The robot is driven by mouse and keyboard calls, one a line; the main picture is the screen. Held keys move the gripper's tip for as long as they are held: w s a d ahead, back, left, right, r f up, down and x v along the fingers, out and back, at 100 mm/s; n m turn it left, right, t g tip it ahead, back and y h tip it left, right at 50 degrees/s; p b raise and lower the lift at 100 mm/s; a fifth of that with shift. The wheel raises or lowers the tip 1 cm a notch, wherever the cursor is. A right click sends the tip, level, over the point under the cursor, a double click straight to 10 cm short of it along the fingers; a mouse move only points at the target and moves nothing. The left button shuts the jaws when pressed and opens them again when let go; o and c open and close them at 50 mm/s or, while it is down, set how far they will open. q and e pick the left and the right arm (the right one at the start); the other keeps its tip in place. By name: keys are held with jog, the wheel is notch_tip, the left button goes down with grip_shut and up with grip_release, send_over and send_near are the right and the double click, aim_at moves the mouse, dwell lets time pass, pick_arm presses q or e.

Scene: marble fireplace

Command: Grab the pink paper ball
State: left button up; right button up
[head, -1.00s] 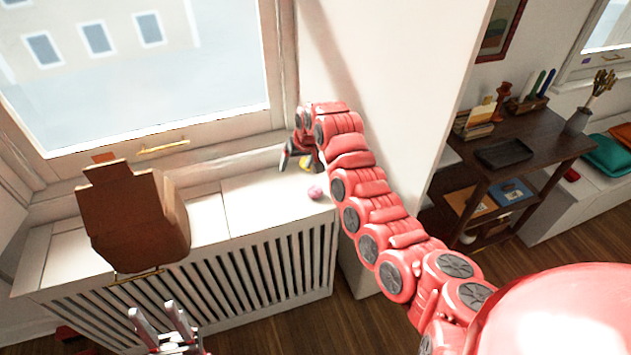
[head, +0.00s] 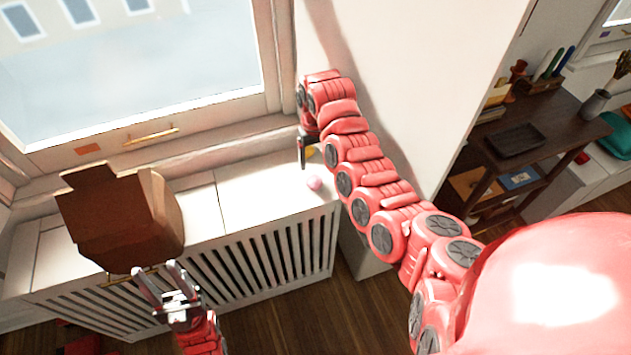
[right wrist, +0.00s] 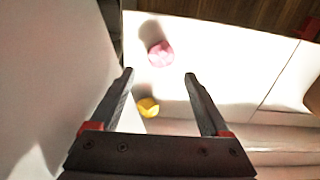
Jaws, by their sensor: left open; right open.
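The pink paper ball (head: 314,183) lies on the white radiator cover (head: 235,200), near its right end. In the right wrist view the pink ball (right wrist: 160,54) is beyond the fingertips, a little left of the middle between them. My right gripper (right wrist: 160,75) is open and empty, with fingers apart and not touching the ball. In the head view my right gripper (head: 305,155) is just above and behind the ball, partly hidden by its own arm. My left gripper (head: 163,275) is open and empty, in front of the radiator cover at the lower left.
A yellow ball (right wrist: 148,107) lies close to my right gripper's left finger, near the wall. A brown cardboard box (head: 120,220) stands on the cover's left part. The cover's middle is clear.

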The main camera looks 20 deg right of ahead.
aim_at(316, 180)
notch_tip(316, 180, down, 4)
jog(key=shift+p, duration=0.4)
jog(key=shift+s+f+p, duration=0.2)
jog(key=shift+f+p, duration=0.2)
jog(key=shift+f, duration=0.1)
jog(key=f, duration=0.3)
jog(key=shift+s+f, duration=0.2)
jog(key=shift+f, duration=0.05)
jog(key=shift+w+f, duration=0.1)
jog(key=shift+f, duration=0.35)
jog(key=c, duration=1.1)
